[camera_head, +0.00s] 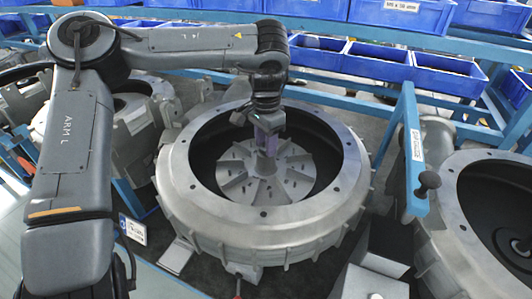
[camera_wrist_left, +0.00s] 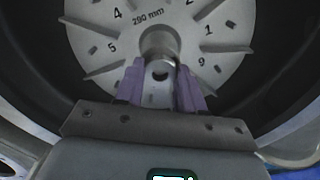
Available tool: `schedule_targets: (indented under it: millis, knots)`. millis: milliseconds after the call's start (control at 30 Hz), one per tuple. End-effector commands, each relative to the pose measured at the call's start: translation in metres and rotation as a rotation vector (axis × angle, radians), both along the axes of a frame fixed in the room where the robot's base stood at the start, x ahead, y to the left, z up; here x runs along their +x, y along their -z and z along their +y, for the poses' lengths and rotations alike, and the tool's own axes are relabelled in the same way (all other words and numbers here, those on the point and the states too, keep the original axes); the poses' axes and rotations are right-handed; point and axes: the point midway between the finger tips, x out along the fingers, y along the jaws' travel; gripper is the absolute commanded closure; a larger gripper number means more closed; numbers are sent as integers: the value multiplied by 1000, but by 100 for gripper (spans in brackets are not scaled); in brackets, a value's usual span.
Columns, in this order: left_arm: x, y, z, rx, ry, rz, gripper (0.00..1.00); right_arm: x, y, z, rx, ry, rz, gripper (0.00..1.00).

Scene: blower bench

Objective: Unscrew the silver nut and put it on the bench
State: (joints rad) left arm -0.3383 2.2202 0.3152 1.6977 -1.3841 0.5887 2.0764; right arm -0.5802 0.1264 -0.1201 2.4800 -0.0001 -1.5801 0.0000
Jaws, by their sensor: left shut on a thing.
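My left gripper (camera_head: 267,146) reaches down into the open blower housing (camera_head: 262,222), over the middle of the grey finned impeller (camera_head: 262,180). In the left wrist view, its two purple fingers (camera_wrist_left: 160,82) are closed on either side of a small silver piece, the silver nut (camera_wrist_left: 160,68), in front of the round hub (camera_wrist_left: 158,42). Whether the nut still touches the hub's shaft cannot be told. In the head view the nut is hidden by the fingers. My right gripper is not in view.
A second housing (camera_head: 494,220) stands at the right behind a blue post (camera_head: 411,150) with a black knob. Grey castings (camera_head: 140,125) stand at the left. Blue bins (camera_head: 378,60) line the rack at the back. The housing's raised rim surrounds the gripper.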

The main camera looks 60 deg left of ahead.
Motion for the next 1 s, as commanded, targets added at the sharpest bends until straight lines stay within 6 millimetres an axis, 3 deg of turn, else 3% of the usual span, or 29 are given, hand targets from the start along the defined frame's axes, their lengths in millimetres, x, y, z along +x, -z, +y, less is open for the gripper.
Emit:
schedule_targets:
  millis: [233, 567, 600, 633, 1000]
  knots:
    - [0, 0, 0, 1, -111, 0, 96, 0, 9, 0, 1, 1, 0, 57]
    - [0, -1, 0, 0, -127, 0, 96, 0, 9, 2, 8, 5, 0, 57]
    - [0, -1, 0, 0, -127, 0, 57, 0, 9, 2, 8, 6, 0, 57]
    - [0, -1, 0, 0, -127, 0, 53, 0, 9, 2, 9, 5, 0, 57]
    - [0, 0, 0, 0, -125, 0, 51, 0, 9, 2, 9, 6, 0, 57]
